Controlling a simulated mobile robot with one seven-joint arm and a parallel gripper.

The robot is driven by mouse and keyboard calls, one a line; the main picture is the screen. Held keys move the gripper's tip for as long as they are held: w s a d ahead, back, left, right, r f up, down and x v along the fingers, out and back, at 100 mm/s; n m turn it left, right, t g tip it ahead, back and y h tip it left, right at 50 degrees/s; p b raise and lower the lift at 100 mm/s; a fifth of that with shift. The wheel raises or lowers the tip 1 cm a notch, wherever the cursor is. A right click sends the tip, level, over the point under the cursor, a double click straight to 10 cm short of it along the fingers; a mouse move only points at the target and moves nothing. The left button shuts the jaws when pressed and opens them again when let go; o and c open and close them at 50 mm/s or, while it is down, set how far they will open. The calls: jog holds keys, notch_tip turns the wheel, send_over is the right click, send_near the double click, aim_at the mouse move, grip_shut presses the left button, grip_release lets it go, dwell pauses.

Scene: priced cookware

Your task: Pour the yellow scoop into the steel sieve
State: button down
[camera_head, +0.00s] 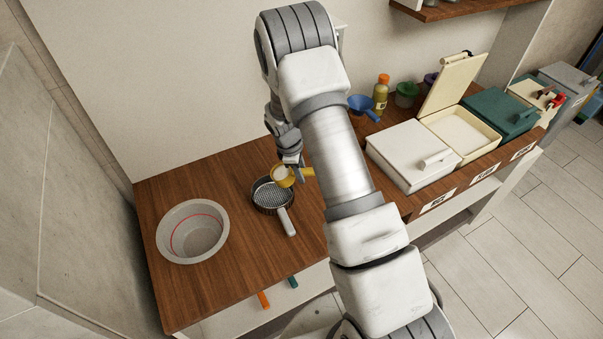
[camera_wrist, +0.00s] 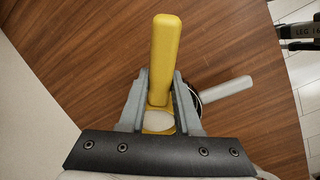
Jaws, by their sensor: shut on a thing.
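The yellow scoop (camera_head: 281,177) is in my gripper (camera_head: 295,168), held above the steel sieve. Its bowl shows pale contents and looks about level. In the wrist view my gripper (camera_wrist: 160,100) is shut on the yellow handle (camera_wrist: 164,60), and a patch of the pale contents shows between the fingers. The steel sieve (camera_head: 268,197) sits on the wooden counter with its grey handle (camera_head: 287,222) pointing toward the front. The scoop covers part of the sieve's far right rim. In the wrist view the sieve is mostly hidden, with its handle (camera_wrist: 226,89) showing to the right.
A grey bowl (camera_head: 192,232) with a red line inside stands left of the sieve. A white closed bin (camera_head: 412,155) and an open cream bin (camera_head: 460,135) with pale contents stand right. A blue scoop (camera_head: 361,105) and a yellow bottle (camera_head: 380,97) are at the back.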

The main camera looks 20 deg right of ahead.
aim_at(283, 179)
jog(key=shift+a+f+h, duration=0.1)
jog(key=shift+h, duration=0.3)
